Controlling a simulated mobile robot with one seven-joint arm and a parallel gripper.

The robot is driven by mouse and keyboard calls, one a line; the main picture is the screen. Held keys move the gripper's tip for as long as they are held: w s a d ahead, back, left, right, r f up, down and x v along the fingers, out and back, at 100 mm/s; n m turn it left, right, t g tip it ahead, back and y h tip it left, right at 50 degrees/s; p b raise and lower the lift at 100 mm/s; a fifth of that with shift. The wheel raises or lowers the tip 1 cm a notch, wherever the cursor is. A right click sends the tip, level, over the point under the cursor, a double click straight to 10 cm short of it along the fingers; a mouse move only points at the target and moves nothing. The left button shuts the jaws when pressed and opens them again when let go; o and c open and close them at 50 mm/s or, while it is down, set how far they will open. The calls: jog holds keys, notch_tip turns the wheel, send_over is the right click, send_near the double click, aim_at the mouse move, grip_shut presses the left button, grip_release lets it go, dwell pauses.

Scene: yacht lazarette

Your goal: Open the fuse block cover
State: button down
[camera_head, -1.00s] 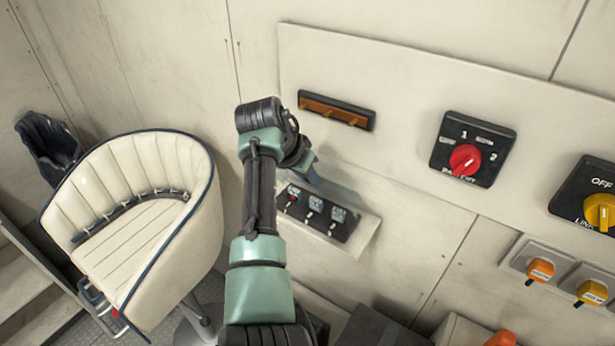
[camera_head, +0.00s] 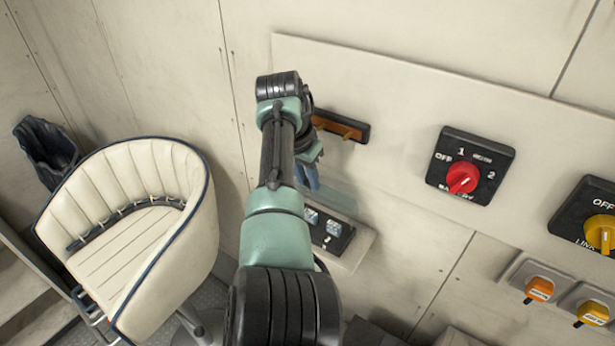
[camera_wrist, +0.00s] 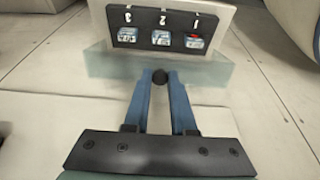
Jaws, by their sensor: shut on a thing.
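The fuse block is a black strip on a pale plate, partly hidden behind my arm in the head view (camera_head: 333,238). In the wrist view the fuse block (camera_wrist: 122,35) shows upside down, with three fuses marked 1, 2 and 3. Its cover (camera_wrist: 108,68) is a clear, faintly blue pane that stands out from the block's edge, swung away from the fuses. A small dark round knob (camera_wrist: 160,76) sits at the cover. My gripper (camera_wrist: 160,82) is shut on this knob with its blue fingers. In the head view my gripper (camera_head: 312,186) shows above the block.
A brown bar with pegs (camera_head: 352,130) is on the panel above, close to my wrist. A red rotary switch (camera_head: 462,180) and a yellow one (camera_head: 599,231) are to the right. A cream seat (camera_head: 138,215) stands at the left.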

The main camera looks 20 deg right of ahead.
jog(key=c, duration=0.7)
grip_release()
jog(key=shift+c, duration=0.2)
jog(key=shift+r, duration=0.1)
jog(key=b+v, duration=0.4)
jog(key=v, duration=0.8)
jog(key=shift+r, duration=0.4)
